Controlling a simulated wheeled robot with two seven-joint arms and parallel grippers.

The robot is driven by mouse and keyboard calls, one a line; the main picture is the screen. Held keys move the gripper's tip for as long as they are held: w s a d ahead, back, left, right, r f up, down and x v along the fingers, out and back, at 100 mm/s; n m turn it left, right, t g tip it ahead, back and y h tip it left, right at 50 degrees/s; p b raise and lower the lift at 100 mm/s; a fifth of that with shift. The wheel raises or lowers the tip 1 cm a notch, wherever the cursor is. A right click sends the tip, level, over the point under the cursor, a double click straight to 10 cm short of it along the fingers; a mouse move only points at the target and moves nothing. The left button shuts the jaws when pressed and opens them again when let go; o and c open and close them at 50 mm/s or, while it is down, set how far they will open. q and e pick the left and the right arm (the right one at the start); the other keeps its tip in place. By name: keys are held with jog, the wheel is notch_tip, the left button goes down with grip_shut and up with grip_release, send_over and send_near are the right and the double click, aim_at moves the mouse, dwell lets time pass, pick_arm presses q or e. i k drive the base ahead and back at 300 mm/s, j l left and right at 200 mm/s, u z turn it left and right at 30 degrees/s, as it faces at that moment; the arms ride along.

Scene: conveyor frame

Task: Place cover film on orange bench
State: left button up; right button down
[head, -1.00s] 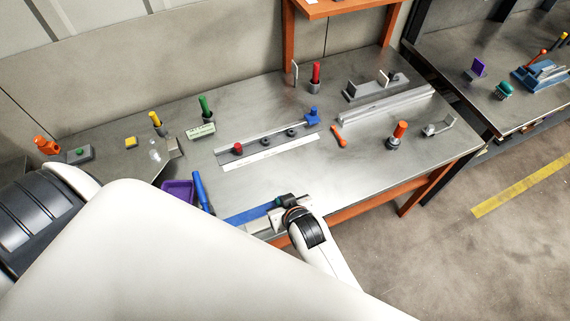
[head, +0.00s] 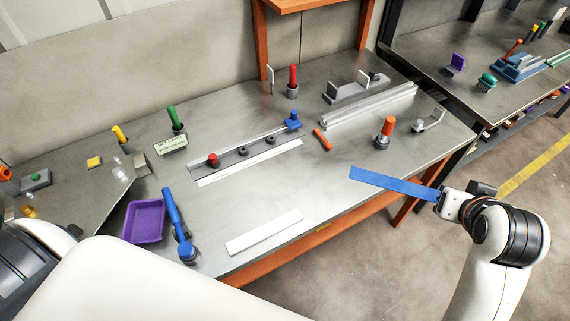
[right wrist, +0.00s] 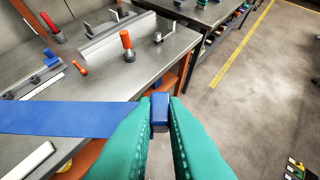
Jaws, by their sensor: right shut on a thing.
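The cover film, a long flat blue strip (head: 392,184), is held at one end by my right gripper (head: 442,202) past the bench's front right edge. Its free end reaches left over the tabletop in the head view. In the right wrist view, the green fingers of my right gripper (right wrist: 160,125) are shut on the film's end, and the blue strip (right wrist: 60,118) runs off to the left. The orange bench (head: 340,205) has a grey metal top and orange legs. My left gripper is not in view.
A white strip (head: 264,231) lies at the bench's front. A purple tray (head: 144,221) and a blue-handled tool (head: 174,215) are to its left. A slotted rail (head: 243,150), an orange-handled tool (head: 385,133) and a grey profile (head: 370,104) stand farther back. The front middle right is clear.

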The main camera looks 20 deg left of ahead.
aim_at(254, 184)
jog(key=i+u, duration=0.1)
jog(key=u, duration=1.4)
jog(key=i+l, duration=0.15)
jog(key=l, duration=0.15)
jog(key=i+l+u, duration=0.1)
jog(key=l, duration=0.2)
jog(key=i+l, duration=0.15)
jog(key=l, duration=0.2)
jog(key=i+l+u, duration=0.1)
jog(key=l, duration=0.2)
jog(key=i, duration=0.05)
